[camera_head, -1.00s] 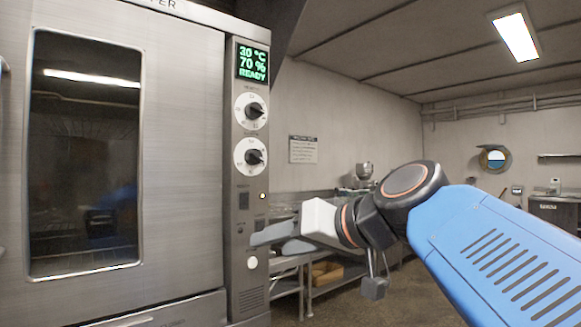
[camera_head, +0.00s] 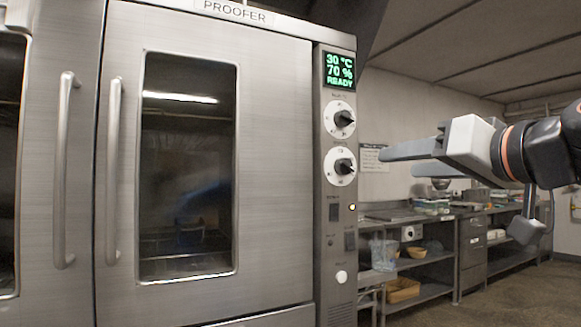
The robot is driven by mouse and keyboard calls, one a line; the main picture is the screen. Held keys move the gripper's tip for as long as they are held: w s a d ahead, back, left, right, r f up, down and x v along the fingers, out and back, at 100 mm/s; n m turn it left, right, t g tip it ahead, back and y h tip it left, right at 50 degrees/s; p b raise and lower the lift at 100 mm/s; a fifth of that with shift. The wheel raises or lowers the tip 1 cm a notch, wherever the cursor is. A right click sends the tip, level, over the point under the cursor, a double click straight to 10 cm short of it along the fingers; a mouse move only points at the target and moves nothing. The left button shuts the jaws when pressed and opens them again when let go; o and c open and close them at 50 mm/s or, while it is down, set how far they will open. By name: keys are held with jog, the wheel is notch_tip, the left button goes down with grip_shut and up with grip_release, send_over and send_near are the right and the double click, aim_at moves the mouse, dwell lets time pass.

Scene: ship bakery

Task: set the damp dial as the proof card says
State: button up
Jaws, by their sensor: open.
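The proofer (camera_head: 275,190) is a steel cabinet with a glass door and a narrow control panel on its right. Its green display (camera_head: 340,70) reads 30 °C, 70 %, READY. Two black-knobbed dials on white discs sit below it, an upper dial (camera_head: 343,119) and a lower dial (camera_head: 343,166). Their labels are too small to read, so I cannot tell which is the damp dial. My gripper (camera_head: 384,160) is open and empty, to the right of the lower dial at about its height in the picture. A posted sheet (camera_head: 372,157) on the back wall is partly hidden by my gripper; its text is unreadable.
Small switches, an amber light (camera_head: 352,207) and a white button (camera_head: 342,277) sit lower on the panel. Two long door handles (camera_head: 114,170) stand out at the left. Steel benches (camera_head: 470,235) with shelves and an orange-brown bin (camera_head: 403,290) line the back right. Open floor lies at the lower right.

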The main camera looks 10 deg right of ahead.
jog(key=shift+w+a, duration=0.2)
jog(key=shift+w, duration=0.35)
send_near(349, 166)
jog(key=shift+x, duration=4.35)
jog(key=c, duration=1)
